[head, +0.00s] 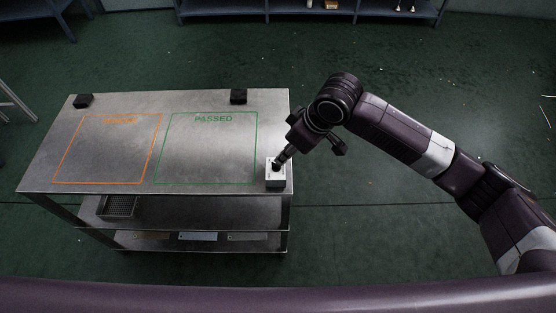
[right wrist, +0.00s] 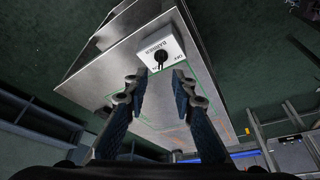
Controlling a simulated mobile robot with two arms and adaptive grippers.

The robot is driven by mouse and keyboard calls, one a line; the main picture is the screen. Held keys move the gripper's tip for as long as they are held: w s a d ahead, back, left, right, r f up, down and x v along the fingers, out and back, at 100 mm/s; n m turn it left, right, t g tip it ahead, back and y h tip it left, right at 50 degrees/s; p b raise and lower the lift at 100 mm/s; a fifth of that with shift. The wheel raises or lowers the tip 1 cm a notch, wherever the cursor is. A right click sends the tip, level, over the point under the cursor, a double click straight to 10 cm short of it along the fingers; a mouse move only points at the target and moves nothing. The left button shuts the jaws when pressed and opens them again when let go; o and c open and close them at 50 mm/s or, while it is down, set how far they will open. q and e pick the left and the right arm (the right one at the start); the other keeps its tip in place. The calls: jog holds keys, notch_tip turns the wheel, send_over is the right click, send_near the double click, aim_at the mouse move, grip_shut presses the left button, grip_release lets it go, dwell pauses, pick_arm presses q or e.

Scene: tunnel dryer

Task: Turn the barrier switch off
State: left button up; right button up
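The barrier switch (head: 275,181) is a small white box at the front right corner of the metal table. In the right wrist view it (right wrist: 175,44) shows printed lettering and a round black knob (right wrist: 160,58). I cannot tell clearly which marking the knob points to. My right gripper (head: 279,161) reaches in from the right and its tips are close over the switch, hiding part of the knob in the head view. In the right wrist view the fingers of my right gripper (right wrist: 157,80) are apart, with nothing between them, and the knob lies just beyond the tips. My left gripper is not in view.
The metal table (head: 100,187) bears an orange outlined area and a green one marked PASSED, both empty. Two black blocks (head: 83,100) (head: 238,96) stand at its back edge. Dark green floor is open to the right.

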aim_at(276, 163)
jog(key=x, duration=0.7)
jog(key=shift+f+p, duration=0.15)
jog(key=shift+p, duration=0.2)
grip_shut()
